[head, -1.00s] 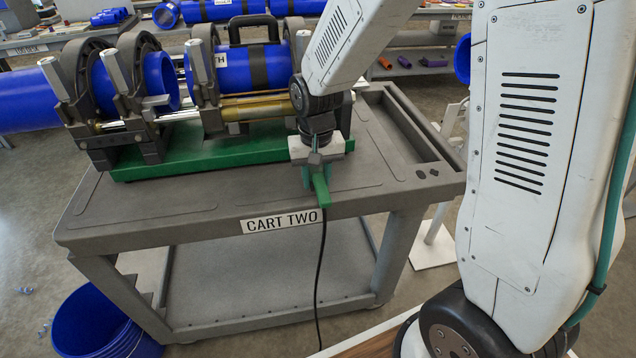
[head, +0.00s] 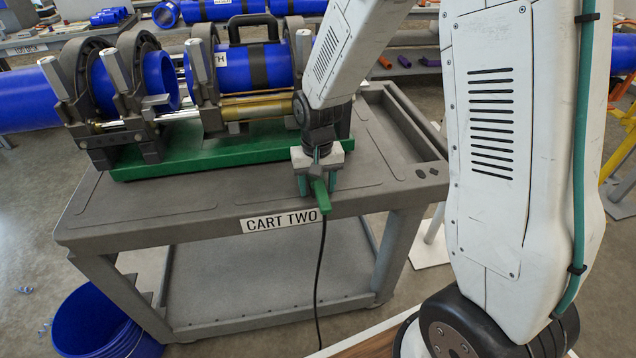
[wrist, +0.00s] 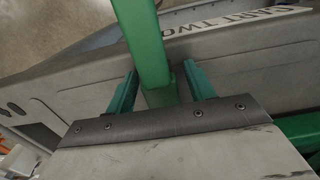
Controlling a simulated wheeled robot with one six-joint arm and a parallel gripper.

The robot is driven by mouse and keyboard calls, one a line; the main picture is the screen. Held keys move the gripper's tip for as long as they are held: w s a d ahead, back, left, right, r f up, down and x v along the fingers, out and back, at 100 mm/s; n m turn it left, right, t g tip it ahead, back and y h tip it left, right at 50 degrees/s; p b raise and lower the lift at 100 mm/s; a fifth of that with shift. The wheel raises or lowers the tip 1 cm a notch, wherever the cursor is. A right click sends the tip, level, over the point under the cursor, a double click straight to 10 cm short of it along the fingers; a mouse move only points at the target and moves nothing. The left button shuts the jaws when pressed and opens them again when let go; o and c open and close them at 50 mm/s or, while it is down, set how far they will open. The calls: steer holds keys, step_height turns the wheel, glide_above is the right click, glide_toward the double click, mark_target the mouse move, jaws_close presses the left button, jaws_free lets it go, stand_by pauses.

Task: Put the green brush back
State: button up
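A green bar, which I take to be the handle of the green brush (head: 321,198), is at the front edge of the grey cart (head: 200,195), just right of the CART TWO label. Its near end reaches over the edge; no bristles show. My gripper (head: 317,184) is right above the cart top at that edge, pointing down. In the wrist view, the green handle (wrist: 143,45) runs between the two teal fingers (wrist: 160,80). Narrow gaps show between handle and fingers, so the gripper looks open around it. The rest of the brush is hidden.
A pipe fusion machine on a green base (head: 220,152) with blue pipes fills the cart's back. A black cable (head: 318,280) hangs in front of the cart. A blue bucket (head: 95,325) stands at lower left. The cart's front left top is bare.

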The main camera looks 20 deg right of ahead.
mark_target(317, 179)
step_height(317, 179, up, 12)
steer(key=s+d+r, duration=0.1)
steer(key=s+r, duration=0.2)
steer(key=s, duration=0.5)
steer(key=s+d+r+n, duration=0.1)
steer(key=s+r, duration=0.3)
steer(key=s, duration=0.5)
steer(key=s+d+r+n+t, duration=0.1)
steer(key=s+r, duration=0.2)
steer(key=s, duration=0.5)
steer(key=shift+s+d+r, duration=0.2)
steer(key=shift+s+d, duration=0.1)
steer(key=shift+d, duration=0.1)
